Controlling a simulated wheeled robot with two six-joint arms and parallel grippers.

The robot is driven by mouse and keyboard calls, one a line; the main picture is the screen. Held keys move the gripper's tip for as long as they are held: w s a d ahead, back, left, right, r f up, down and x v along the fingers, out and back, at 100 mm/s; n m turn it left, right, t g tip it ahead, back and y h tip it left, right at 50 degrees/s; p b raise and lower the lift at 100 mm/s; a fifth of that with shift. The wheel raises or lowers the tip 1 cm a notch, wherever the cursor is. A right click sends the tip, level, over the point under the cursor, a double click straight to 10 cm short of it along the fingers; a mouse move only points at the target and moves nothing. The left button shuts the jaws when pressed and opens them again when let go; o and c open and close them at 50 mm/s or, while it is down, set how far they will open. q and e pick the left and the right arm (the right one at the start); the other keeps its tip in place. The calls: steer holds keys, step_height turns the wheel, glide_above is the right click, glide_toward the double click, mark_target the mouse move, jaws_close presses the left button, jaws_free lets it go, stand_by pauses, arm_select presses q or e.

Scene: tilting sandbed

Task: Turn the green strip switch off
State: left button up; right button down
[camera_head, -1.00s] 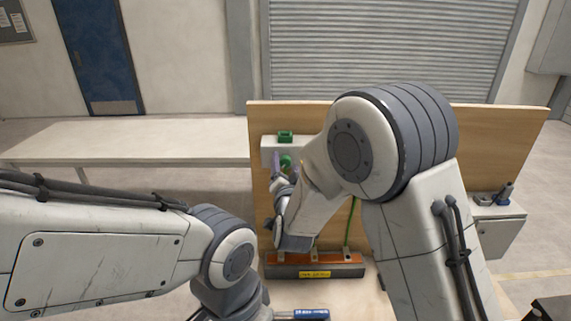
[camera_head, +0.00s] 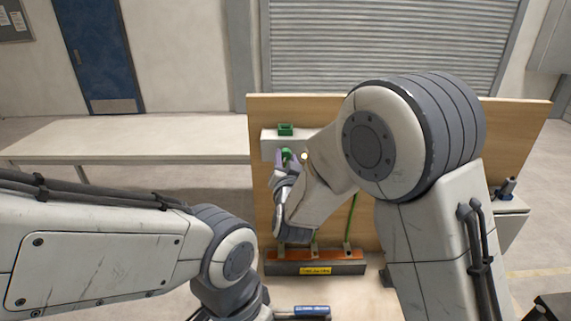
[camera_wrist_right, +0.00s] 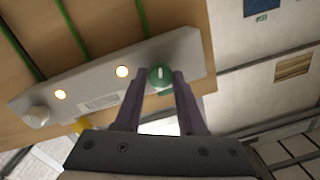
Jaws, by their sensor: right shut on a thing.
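The green strip switch (camera_wrist_right: 160,77) is a round green knob with a pale mark at one end of a white strip (camera_wrist_right: 92,88). In the head view the green switch (camera_head: 287,154) is on the strip's left end (camera_head: 268,147), mounted on an upright wooden board. My right gripper (camera_head: 286,158) is shut on the green switch, one purple finger on each side; the wrist view shows these fingertips (camera_wrist_right: 160,76) around it. My right arm hides most of the strip in the head view. My left gripper is not visible.
A lit lamp (camera_head: 304,156) is close to the switch; the wrist view shows two lit lamps and a white knob (camera_wrist_right: 37,117). A long pale table (camera_head: 130,140) stands left. An orange-topped bar (camera_head: 315,267) lies below.

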steer(key=n+b, duration=0.1)
steer(key=n, duration=0.2)
steer(key=shift+n, duration=3)
steer(key=c, duration=0.5)
jaws_free()
steer(key=shift+a, duration=0.1)
